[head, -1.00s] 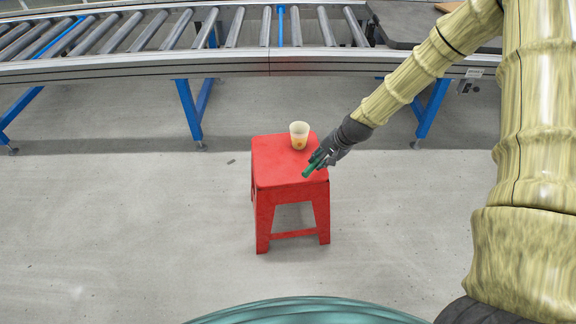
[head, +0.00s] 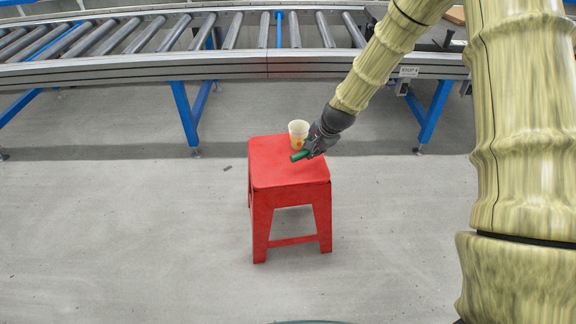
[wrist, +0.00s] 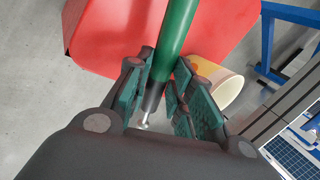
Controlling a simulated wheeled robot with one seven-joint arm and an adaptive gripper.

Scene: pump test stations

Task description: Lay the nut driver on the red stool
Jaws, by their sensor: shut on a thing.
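The nut driver (wrist: 174,45) has a green handle and a metal shaft. My gripper (head: 312,150) is shut on it; in the wrist view the finger pads (wrist: 160,92) hold it near where the handle meets the dark collar. In the head view the green handle (head: 300,155) points left, over the seat of the red stool (head: 270,175). The stool's seat (wrist: 110,35) also shows behind the driver in the wrist view. I cannot tell whether the driver touches the seat.
A pale paper cup (head: 298,131) stands on the stool's back right part, close to my gripper; it also shows in the wrist view (wrist: 215,82). A roller conveyor (head: 150,69) on blue legs runs behind. The seat's front and left are clear.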

